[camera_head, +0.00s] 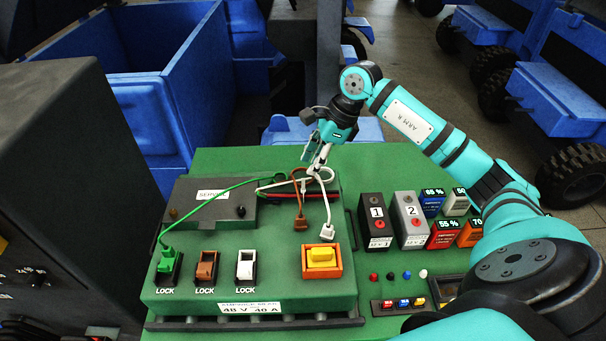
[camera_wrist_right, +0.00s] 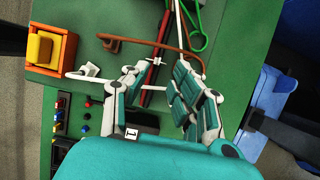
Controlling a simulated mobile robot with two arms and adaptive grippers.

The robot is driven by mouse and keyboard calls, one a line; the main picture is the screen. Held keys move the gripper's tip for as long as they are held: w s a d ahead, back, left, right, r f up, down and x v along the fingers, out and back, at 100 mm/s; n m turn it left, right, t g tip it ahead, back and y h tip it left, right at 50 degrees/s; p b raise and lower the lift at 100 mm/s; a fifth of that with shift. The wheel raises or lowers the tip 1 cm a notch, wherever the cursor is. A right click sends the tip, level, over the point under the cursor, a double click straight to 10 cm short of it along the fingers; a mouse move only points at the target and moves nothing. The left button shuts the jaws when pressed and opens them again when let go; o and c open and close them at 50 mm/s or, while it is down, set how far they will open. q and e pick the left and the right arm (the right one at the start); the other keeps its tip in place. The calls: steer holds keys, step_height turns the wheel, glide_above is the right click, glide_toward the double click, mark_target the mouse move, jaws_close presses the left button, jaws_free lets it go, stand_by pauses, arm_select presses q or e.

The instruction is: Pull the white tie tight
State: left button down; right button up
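The white tie (camera_head: 306,184) is a small loop around the cables at the back of the green unit. In the right wrist view the tie (camera_wrist_right: 157,61) shows as a small white piece by the red and black cables, close to my fingertips. My right gripper (camera_head: 318,162) points down just above the tie. In the wrist view the right gripper (camera_wrist_right: 168,72) has its fingers apart, with a gap between the tips. I cannot tell whether the tie's tail lies in that gap. My left gripper is in no view.
A green cable plug (camera_head: 168,259) sits in the left LOCK socket. Brown (camera_head: 300,223) and white (camera_head: 327,232) cable plugs lie loose on the green unit. A yellow switch (camera_head: 321,257) stands in front. Labelled blocks (camera_head: 411,220) stand at right. Blue carts are behind.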

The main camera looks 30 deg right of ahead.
mark_target(303, 184)
steer(key=p+x, duration=0.1)
steer(key=x, duration=0.4)
steer(key=shift+a+f, duration=0.15)
steer(key=shift+f, duration=0.1)
steer(key=shift+w+a+f, duration=0.15)
steer(key=shift+w+f, duration=0.05)
steer(key=shift+f, duration=0.3)
jaws_close()
